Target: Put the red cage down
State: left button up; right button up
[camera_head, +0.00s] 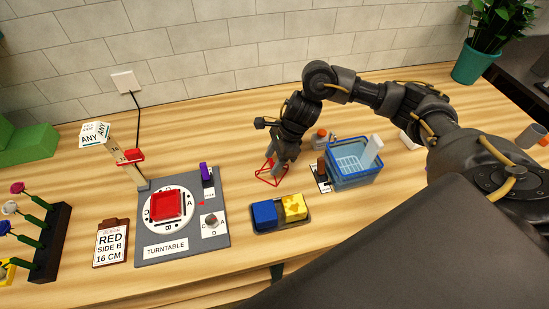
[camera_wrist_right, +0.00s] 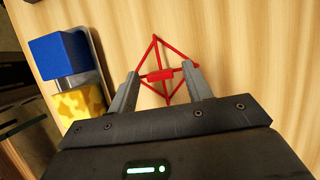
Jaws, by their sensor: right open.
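The red cage (camera_head: 270,172) is a thin red wire frame on the wooden table, right of the turntable, in the head view. In the right wrist view the cage (camera_wrist_right: 160,74) shows as a wire pyramid shape with a small red block at its middle. My right gripper (camera_head: 276,165) is over it. In the wrist view its two grey fingers (camera_wrist_right: 160,92) stand apart on either side of the red block. The jaws are open, and I cannot tell whether a finger touches the wire. My left gripper does not show.
The turntable (camera_head: 222,236) with a red tray (camera_head: 166,206) is to the left. A dark tray with a blue block (camera_head: 264,213) and a yellow block (camera_head: 294,206) is in front. A blue basket (camera_head: 354,180) stands to the right. Bare wood lies behind the cage.

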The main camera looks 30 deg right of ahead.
jog(key=shift+r, duration=0.25)
jog(key=b+v, duration=0.1)
jog(key=v, duration=1)
jog(key=shift+d+r+b, duration=0.2)
jog(key=shift+r+b, duration=0.1)
jog(key=shift+r, duration=0.05)
